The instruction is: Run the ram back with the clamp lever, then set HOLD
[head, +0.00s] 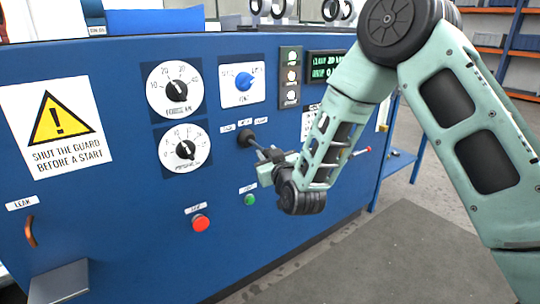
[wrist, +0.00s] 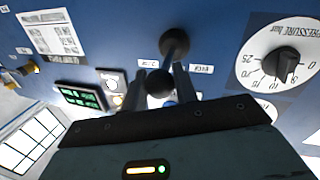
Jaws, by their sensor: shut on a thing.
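The clamp lever (head: 246,138) is a black lever on the blue panel, with small white labels above it too small to read surely. In the wrist view its dark boss (wrist: 174,42) and black ball knob (wrist: 160,84) show, with the knob between my two fingers. My gripper (head: 267,154) is shut on the lever, reaching in from the right; it also shows in the wrist view (wrist: 161,90). The lever's tilt is hard to tell. The ram is not recognisable in view. A green-lit display (head: 325,65) sits at the upper right, its text only partly legible.
A red button (head: 200,223) and a green button (head: 249,200) sit below. A leak handle (head: 31,232) is far left. Floor at right is clear.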

